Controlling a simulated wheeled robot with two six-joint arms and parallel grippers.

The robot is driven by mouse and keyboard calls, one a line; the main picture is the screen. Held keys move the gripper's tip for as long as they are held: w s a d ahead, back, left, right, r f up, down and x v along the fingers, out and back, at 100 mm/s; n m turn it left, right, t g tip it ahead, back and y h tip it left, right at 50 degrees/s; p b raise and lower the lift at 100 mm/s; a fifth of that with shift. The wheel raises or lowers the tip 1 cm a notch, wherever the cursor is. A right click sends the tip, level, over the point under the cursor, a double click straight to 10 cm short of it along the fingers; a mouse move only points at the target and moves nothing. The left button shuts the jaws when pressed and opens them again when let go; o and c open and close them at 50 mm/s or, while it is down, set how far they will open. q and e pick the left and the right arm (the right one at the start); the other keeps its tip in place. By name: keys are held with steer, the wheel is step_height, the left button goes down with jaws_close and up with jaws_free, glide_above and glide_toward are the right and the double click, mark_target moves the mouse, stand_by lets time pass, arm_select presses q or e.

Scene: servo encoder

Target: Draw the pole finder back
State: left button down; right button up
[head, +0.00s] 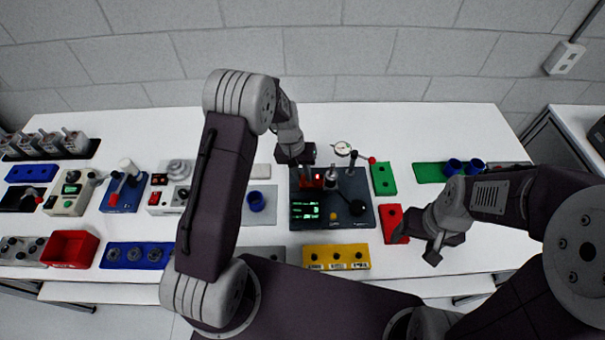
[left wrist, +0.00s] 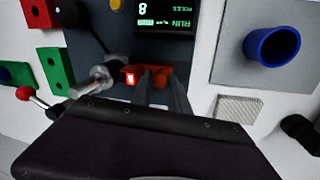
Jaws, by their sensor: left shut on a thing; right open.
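The pole finder appears to be the small orange-red block with a lit red readout (head: 317,176); it also shows in the left wrist view (left wrist: 131,78). It sits at the back of a dark test station (head: 340,218), next to a metal cylinder (head: 331,184), which lies close beside it in the left wrist view (left wrist: 96,80). Whether block and cylinder touch, I cannot tell. My left gripper (head: 319,171) is shut on the orange-red block, its fingers (left wrist: 162,88) partly hiding it. My right gripper (head: 434,250) is open and empty over the table's front right.
The station has a green-lit screen (head: 304,211) reading RUN and 8 in the wrist view, and a black knob (head: 357,208). A dial gauge (head: 342,148) and red-ball lever stand behind.

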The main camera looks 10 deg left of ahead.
arm_select(q)
steer(key=a, duration=0.3)
steer(key=shift+s+a+b, duration=0.2)
steer(key=shift+s+b, duration=0.15)
steer(key=shift+s, duration=0.05)
steer(key=shift+d+r, duration=0.1)
steer(key=c, duration=1.5)
jaws_free()
steer(key=shift+c, duration=0.2)
steer(key=shift+s+a, duration=0.1)
steer(key=shift+a, duration=0.15)
steer(key=shift+d, duration=0.15)
